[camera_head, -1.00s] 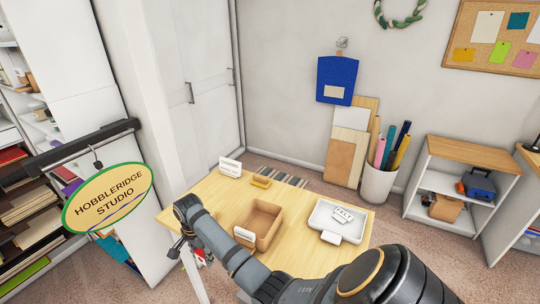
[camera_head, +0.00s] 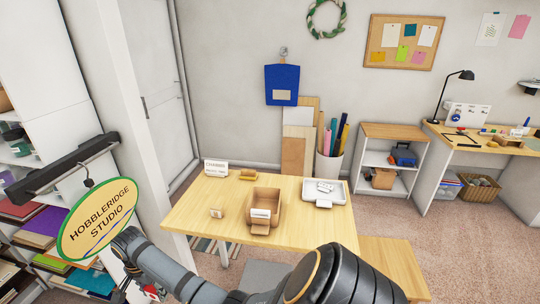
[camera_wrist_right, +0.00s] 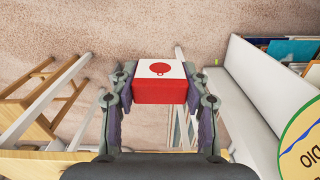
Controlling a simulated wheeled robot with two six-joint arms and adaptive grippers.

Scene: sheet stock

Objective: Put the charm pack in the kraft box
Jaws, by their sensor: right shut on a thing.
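The charm pack is a red block with a white top and a red mark; in the right wrist view the charm pack (camera_wrist_right: 160,92) sits between the fingers of my right gripper (camera_wrist_right: 162,84), which is shut on it. In the head view my right arm reaches to the lower left, and a bit of red shows beside the gripper near the bottom edge. The kraft box (camera_head: 276,212) is an open brown box with a pale label, standing mid-table. The held pack is off the table, to the left of the box and apart from it. My left gripper is not in view.
The hanging Hobbleridge Studio sign (camera_head: 98,215) is close to my right arm. A lower wooden surface (camera_head: 392,262) stands right of the table.

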